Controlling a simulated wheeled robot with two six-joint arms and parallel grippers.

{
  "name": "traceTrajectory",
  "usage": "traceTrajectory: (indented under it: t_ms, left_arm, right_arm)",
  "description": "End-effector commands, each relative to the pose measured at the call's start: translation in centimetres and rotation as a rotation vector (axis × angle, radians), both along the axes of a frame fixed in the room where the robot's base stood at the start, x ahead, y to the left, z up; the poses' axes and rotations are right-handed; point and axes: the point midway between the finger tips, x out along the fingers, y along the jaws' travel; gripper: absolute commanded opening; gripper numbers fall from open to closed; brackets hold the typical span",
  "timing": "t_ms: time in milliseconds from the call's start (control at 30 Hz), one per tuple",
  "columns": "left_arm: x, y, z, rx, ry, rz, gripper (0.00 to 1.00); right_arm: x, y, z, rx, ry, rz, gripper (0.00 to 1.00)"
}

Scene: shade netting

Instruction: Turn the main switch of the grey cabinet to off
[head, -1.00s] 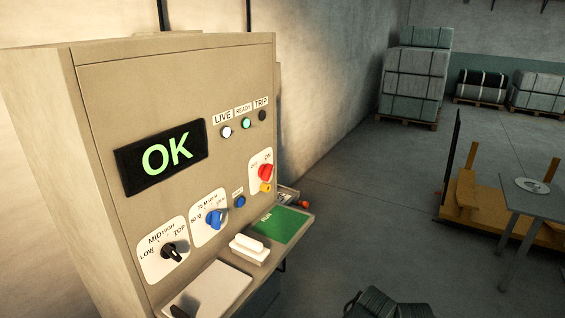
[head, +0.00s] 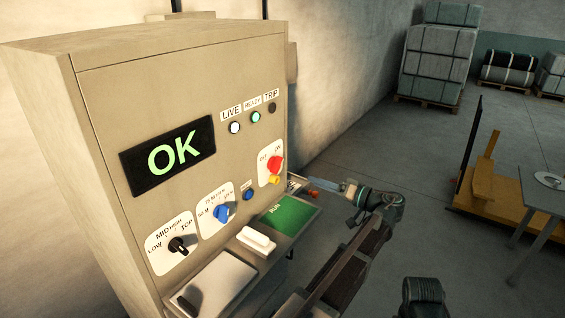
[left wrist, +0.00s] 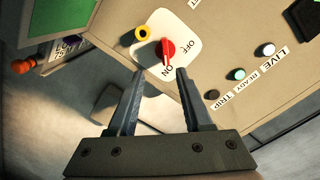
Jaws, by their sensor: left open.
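The grey cabinet (head: 100,105) stands at the left in the head view. Its main switch, a red rotary knob (head: 275,164), sits on a white plate with OFF and ON labels. In the left wrist view the red knob (left wrist: 168,50) has its pointer toward ON. A yellow part (left wrist: 142,34) is beside it on the same plate. My left gripper (left wrist: 159,72) is open, its fingertips just short of the knob, one to either side of its line, with nothing between them. In the head view the left gripper (head: 314,183) is right of the switch. My right gripper is not in view.
A black selector (head: 178,245), a blue selector (head: 221,212) and a blue button (head: 248,194) are left of the switch. A shelf with a green RUN panel (head: 289,217) juts out below.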

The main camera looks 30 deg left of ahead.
Motion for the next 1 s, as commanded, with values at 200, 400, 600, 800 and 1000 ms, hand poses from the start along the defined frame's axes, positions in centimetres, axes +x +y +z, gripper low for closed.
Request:
traceTrajectory:
  t_ms: [200, 400, 600, 800, 1000]
  left_arm:
    - [0.5, 0.3, 1.2, 0.046, -0.032, 0.007, 0.50]
    - [0.6, 1.9, 1.1, 0.044, -0.030, 0.008, 0.50]
    - [0.9, 5.8, 1.1, 0.043, -0.029, 0.010, 0.50]
    - [1.2, 9.7, 1.1, 0.043, -0.028, 0.009, 0.50]
    - [1.5, 12.6, 1.1, 0.043, -0.028, 0.008, 0.50]
  right_arm:
    - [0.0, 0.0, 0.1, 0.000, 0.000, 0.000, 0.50]
    - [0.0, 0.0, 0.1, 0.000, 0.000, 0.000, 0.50]
    - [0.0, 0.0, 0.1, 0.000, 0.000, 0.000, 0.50]
    - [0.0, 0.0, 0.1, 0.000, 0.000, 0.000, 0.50]
    - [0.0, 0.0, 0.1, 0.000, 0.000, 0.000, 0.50]
